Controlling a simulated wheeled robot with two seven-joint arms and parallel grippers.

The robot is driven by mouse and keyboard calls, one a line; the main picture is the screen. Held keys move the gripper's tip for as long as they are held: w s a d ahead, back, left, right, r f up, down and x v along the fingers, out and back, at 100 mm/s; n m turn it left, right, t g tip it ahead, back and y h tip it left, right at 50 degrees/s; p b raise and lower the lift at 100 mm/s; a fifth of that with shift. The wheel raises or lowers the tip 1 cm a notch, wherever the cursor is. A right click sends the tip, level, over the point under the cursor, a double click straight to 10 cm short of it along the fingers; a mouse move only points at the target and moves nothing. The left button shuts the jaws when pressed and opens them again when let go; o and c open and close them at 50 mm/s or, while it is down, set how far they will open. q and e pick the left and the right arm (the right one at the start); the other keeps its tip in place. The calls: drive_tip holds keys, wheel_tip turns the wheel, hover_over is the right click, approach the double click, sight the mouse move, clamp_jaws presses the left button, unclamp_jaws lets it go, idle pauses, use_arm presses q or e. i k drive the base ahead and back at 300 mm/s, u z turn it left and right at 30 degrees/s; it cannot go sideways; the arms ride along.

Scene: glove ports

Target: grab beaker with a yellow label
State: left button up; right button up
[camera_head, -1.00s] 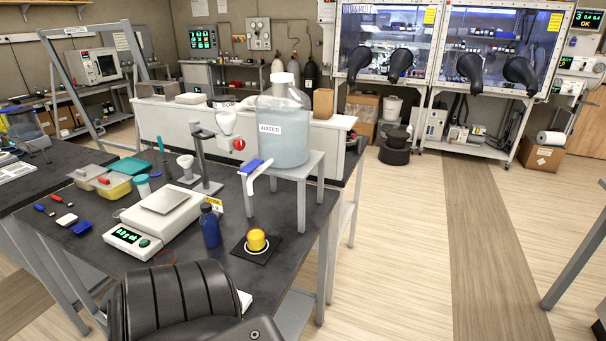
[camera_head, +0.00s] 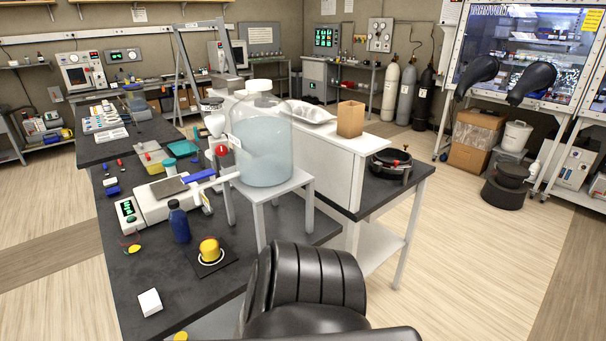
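I cannot make out a beaker with a yellow label in this view. On the dark workbench (camera_head: 225,285) stand a small blue bottle (camera_head: 179,222) and a yellow knob-like piece (camera_head: 210,249) on a black square. A large clear jug of bluish liquid (camera_head: 264,150) with a white cap stands on a grey stand (camera_head: 282,187). A balance (camera_head: 165,195) with a green display is left of the jug. Neither of my grippers shows in the head view.
A white bench (camera_head: 330,168) with a cardboard box (camera_head: 350,118) is behind the jug. A glovebox (camera_head: 530,50) with black gloves is at upper right. Open floor (camera_head: 470,260) lies right.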

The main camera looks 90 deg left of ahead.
sight(207, 239)
drive_tip(key=u, duration=1.4)
drive_tip(key=i, duration=2.45)
drive_tip(key=u, duration=3.25)
